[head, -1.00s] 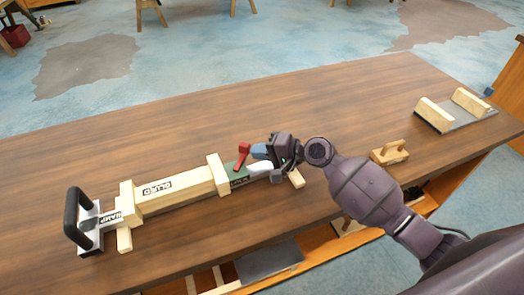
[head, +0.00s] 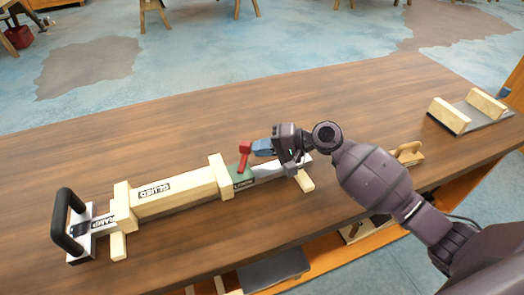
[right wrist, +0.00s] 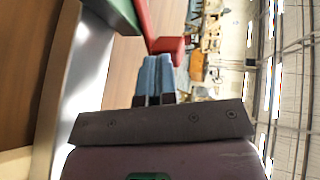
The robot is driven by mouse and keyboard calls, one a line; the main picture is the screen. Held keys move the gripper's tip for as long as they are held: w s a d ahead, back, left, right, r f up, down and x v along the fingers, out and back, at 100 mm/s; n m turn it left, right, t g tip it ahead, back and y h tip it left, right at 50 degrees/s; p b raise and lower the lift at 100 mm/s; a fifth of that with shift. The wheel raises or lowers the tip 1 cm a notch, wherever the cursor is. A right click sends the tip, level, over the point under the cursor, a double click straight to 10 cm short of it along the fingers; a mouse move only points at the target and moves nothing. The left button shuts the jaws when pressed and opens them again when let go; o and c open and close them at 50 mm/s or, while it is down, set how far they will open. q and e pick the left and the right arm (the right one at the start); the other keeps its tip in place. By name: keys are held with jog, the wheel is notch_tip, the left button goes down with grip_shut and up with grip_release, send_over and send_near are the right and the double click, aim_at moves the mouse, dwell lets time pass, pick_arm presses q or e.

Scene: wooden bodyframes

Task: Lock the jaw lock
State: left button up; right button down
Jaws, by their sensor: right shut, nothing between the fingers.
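A long wooden clamp (head: 175,195) lies on the table, with a black handle (head: 65,222) at its left end. Near its right end is a green block (head: 234,172) with a red lever (head: 244,158) standing up from it. My right gripper (head: 262,148) is shut and empty, its blue fingertips just right of the lever's top. In the right wrist view the blue fingertips (right wrist: 157,78) are close by the red lever (right wrist: 166,45); I cannot tell whether they touch. The gripper and wrist hide part of the clamp's right end. My left gripper is not in view.
A wooden cradle on a grey plate (head: 462,117) stands at the table's far right. A small wooden handled block (head: 408,153) is behind my right arm. The table (head: 330,100) is clear behind the clamp. A shelf with a dark plate (head: 272,270) shows below the front edge.

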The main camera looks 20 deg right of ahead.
aim_at(248, 143)
jog(key=shift+w+a+f+n+g+y+b, duration=0.3)
jog(key=shift+w+f+n+g+b, duration=0.3)
jog(key=shift+n+g+b, duration=0.4)
jog(key=shift+w+a+n+g, duration=0.2)
jog(key=shift+n+g, duration=0.1)
jog(key=shift+g, duration=0.4)
jog(key=shift+w+a+r+n+g+b, duration=0.15)
jog(key=shift+a+n+g+b, duration=0.05)
jog(key=shift+n+g+b, duration=0.25)
jog(key=shift+w+a+r+n+g+y+b, duration=0.2)
jog(key=shift+n+g, duration=0.1)
jog(key=shift+g, duration=0.1)
jog(key=shift+w+a+r+n+g+y+b, duration=0.1)
jog(key=shift+n+g+y+b, duration=0.05)
jog(key=shift+n+g+y, duration=0.15)
jog(key=shift+w+a+r+g, duration=0.1)
jog(key=shift+a+g, duration=0.15)
jog(key=shift+a, duration=0.05)
jog(key=shift+w+a, duration=0.1)
jog(key=shift+a, duration=0.05)
